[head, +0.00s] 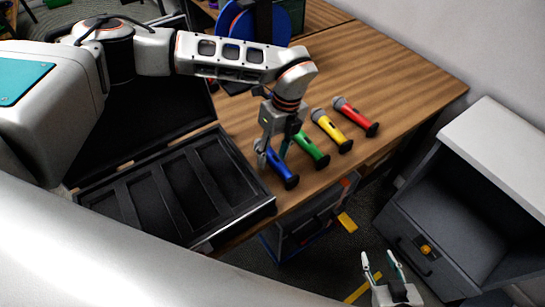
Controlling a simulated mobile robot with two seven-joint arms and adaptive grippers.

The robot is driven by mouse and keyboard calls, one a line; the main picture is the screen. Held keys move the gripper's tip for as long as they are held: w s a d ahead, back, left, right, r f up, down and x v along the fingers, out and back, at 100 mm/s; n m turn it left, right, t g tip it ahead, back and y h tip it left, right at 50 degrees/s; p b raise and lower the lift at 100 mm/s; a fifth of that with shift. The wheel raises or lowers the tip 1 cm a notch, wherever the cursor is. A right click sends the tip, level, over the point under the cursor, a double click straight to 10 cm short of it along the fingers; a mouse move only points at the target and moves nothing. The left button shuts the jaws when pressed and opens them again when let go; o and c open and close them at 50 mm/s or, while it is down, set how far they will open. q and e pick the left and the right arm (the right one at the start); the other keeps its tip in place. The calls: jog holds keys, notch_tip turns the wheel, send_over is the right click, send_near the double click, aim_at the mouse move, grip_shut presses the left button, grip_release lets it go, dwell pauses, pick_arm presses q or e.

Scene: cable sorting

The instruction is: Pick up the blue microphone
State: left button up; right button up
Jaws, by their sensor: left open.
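The blue microphone (284,173) lies on the wooden table, nearest the black case of the microphones in a row. My left gripper (272,158) points down over it and is open, with one finger to each side of its body. I cannot tell whether the fingers touch it.
Green (311,151), yellow (332,131) and red (355,117) microphones lie to the right of the blue one. An open black case (262,205) with empty slots is at left. A grey cabinet (440,190) stands at right. The table's far right is clear.

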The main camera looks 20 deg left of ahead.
aim_at(273, 154)
pick_arm(q)
grip_shut()
jog(key=shift+r, duration=0.1)
notch_tip(273, 154, up, 20)
jog(key=shift+b, duration=0.4)
